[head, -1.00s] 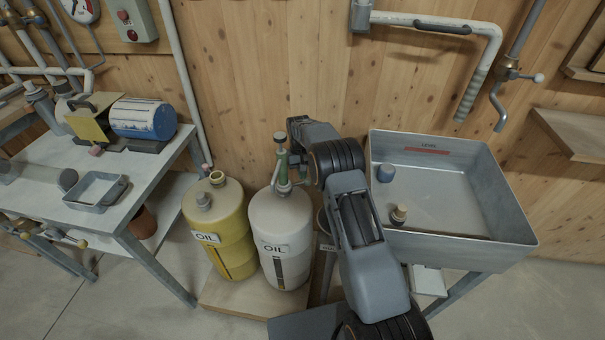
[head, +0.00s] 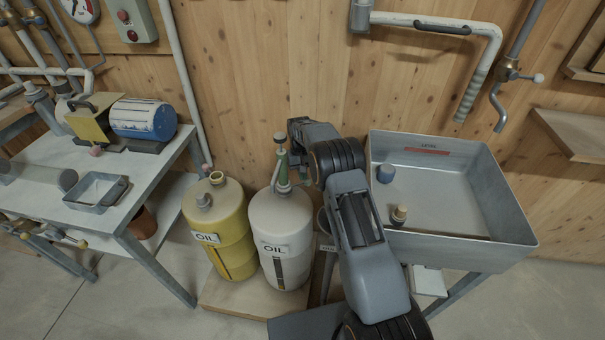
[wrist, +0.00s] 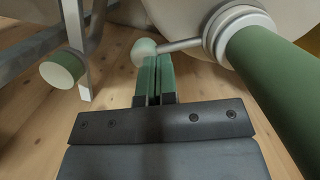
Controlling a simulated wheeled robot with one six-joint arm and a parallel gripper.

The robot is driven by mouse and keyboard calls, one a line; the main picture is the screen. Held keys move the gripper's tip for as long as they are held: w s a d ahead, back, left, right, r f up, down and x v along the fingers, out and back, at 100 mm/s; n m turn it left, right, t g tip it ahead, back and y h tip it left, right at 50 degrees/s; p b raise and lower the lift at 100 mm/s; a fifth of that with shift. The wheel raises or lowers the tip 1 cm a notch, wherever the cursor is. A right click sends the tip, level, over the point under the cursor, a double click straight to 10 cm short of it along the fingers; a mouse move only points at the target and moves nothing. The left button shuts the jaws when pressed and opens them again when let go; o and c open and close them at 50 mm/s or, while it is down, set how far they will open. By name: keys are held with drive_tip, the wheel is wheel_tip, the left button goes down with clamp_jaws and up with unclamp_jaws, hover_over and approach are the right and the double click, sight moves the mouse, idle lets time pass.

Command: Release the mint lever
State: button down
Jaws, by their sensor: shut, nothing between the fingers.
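The mint lever shows in the wrist view as a thin metal rod with a pale mint ball knob (wrist: 144,49) at its end. The rod runs right to a metal collar (wrist: 236,32) on a thick green post (wrist: 275,85). My gripper (wrist: 155,63) is shut and empty, with its green fingertips just below the knob in the picture; whether they touch it I cannot tell. In the head view the green post (head: 282,165) stands on top of the white oil tank (head: 281,222). My arm is beside it on the right, and the fingertips are hard to make out there.
A yellow oil tank (head: 218,230) stands left of the white one on a wooden platform (head: 235,303). A metal tray (head: 470,218) is close on the right of my arm. A workbench (head: 130,208) stands at the left. The wooden wall is behind.

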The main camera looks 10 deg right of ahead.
drive_tip(key=shift+s+d+m, duration=0.15)
drive_tip(key=shift+s+m, duration=0.35)
drive_tip(key=shift+m, duration=0.2)
drive_tip(key=s+m, duration=0.1)
drive_tip(key=m, duration=0.1)
drive_tip(key=s+m+y+p, duration=0.1)
drive_tip(key=s+m, duration=0.2)
drive_tip(key=m, duration=0.2)
drive_tip(key=shift+s+a+t+y+p, duration=0.2)
drive_tip(key=shift+a+t+y+p, duration=0.1)
drive_tip(key=shift+p, duration=0.1)
drive_tip(key=shift+s+a+m, duration=0.15)
drive_tip(key=shift+s+m, duration=0.15)
drive_tip(key=shift+m, duration=0.1)
drive_tip(key=shift+s+a, duration=0.3)
drive_tip(key=shift+s, duration=0.15)
drive_tip(key=shift+s+a+f, duration=0.1)
drive_tip(key=shift+s+a, duration=0.15)
drive_tip(key=shift+s, duration=0.1)
idle(1.0)
drive_tip(key=shift+w+d+p, duration=0.1)
drive_tip(key=shift+p, duration=0.2)
